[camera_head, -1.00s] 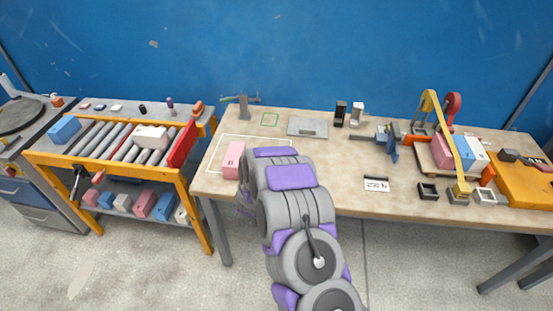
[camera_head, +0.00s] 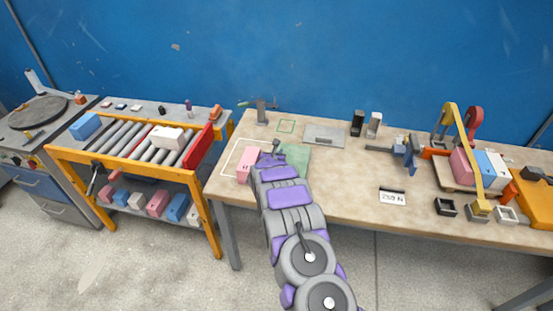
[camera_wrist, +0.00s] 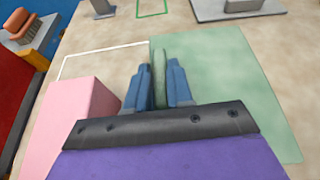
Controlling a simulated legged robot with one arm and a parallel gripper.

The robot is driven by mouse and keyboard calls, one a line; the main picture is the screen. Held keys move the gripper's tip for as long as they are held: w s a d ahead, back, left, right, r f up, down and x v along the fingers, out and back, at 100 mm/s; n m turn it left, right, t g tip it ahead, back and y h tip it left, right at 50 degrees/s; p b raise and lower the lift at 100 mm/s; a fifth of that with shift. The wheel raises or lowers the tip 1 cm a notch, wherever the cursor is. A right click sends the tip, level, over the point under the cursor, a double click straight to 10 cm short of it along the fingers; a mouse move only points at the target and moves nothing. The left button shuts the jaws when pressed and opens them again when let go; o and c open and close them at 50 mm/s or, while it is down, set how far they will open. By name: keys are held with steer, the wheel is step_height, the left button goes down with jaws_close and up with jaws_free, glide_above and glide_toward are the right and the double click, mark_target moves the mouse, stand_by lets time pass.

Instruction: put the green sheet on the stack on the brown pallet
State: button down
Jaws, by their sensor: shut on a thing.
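The green sheet (camera_head: 296,161) lies flat or nearly flat over the left part of the table; I cannot tell if it touches the top. In the wrist view the sheet (camera_wrist: 225,75) spreads to the right of my gripper (camera_wrist: 159,85). The fingers are shut on a narrow upright green piece at the sheet's left side. In the head view my gripper (camera_head: 272,153) is beside the pink block, partly hidden by my arm. At the right, a brown pallet (camera_head: 443,180) carries a stack of pink, blue and white blocks (camera_head: 483,164) side by side.
A pink block (camera_head: 248,165) stands close left of my gripper, within a white outline. A grey plate (camera_head: 325,136) lies behind the sheet. A blue vise (camera_head: 405,152) and a yellow arched bar (camera_head: 462,150) stand near the pallet. The middle table is mostly clear.

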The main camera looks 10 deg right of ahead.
steer(key=shift+w, duration=0.7)
steer(key=shift+f+b, duration=0.4)
steer(key=shift+f, duration=1.3)
steer(key=shift+f, duration=0.15)
steer(key=c, duration=1)
jaws_free()
steer(key=p+v, duration=0.1)
steer(key=v, duration=1)
steer(key=shift+s+a+r, duration=0.15)
steer(key=shift+s+r, duration=0.1)
steer(key=shift+s, duration=0.25)
steer(key=shift+r, duration=0.1)
